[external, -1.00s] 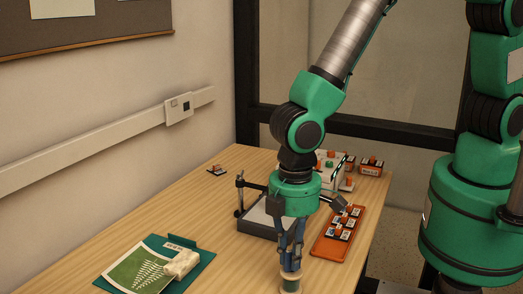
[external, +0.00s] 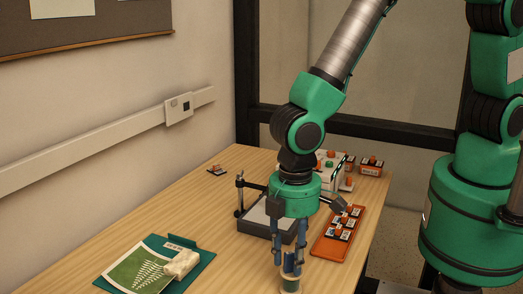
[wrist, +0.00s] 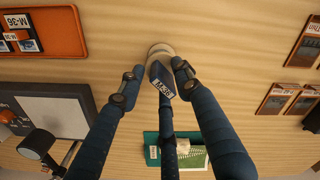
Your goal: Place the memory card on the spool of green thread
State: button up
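The spool (external: 291,287) stands upright near the front of the wooden table, under my gripper (external: 288,262). In the wrist view its pale round top (wrist: 160,49) shows beyond the card; its thread is mostly hidden. The memory card (wrist: 161,82), dark blue with a white printed label, lies at the spool's top, overlapping its near edge and looking tilted. I cannot tell how fully it rests there. My gripper's two outer blue fingers (wrist: 157,78) are spread apart on either side of the card. A middle finger reaches up close to the card; whether it touches is unclear.
An orange tray (external: 325,248) with several labelled cards lies right of my gripper. A grey stand (external: 252,226) is behind it. A teal folder (external: 200,266) with a fern print and a cream bundle lies left. Orange-topped boxes (external: 371,166) stand at the back.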

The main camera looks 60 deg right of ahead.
notch_tip(320, 180, up, 12)
jog(key=p, duration=0.2)
dwell(0.4)
dwell(0.5)
jog(key=shift+r, duration=0.1)
jog(key=w+d+r+m+t+y, duration=0.1)
jog(key=w+d+r+m, duration=0.1)
jog(key=d+r, duration=0.9)
jog(key=w+d+r+m+t, duration=0.1)
jog(key=d+r+m+t, duration=0.1)
jog(key=d+r, duration=0.9)
jog(key=s+d+r+m+t, duration=0.1)
jog(key=s+d+r, duration=0.1)
jog(key=s+d, duration=0.2)
jog(key=s+d+r+m, duration=0.2)
jog(key=s+d, duration=0.3)
jog(key=d, duration=0.6)
jog(key=s+d+r+m+t+h, duration=0.1)
jog(key=s+d+r+m, duration=0.1)
jog(key=d, duration=0.5)
jog(key=shift+s+d+r+t, duration=0.35)
jog(key=shift+s+r, duration=0.15)
jog(key=shift+s, duration=0.75)
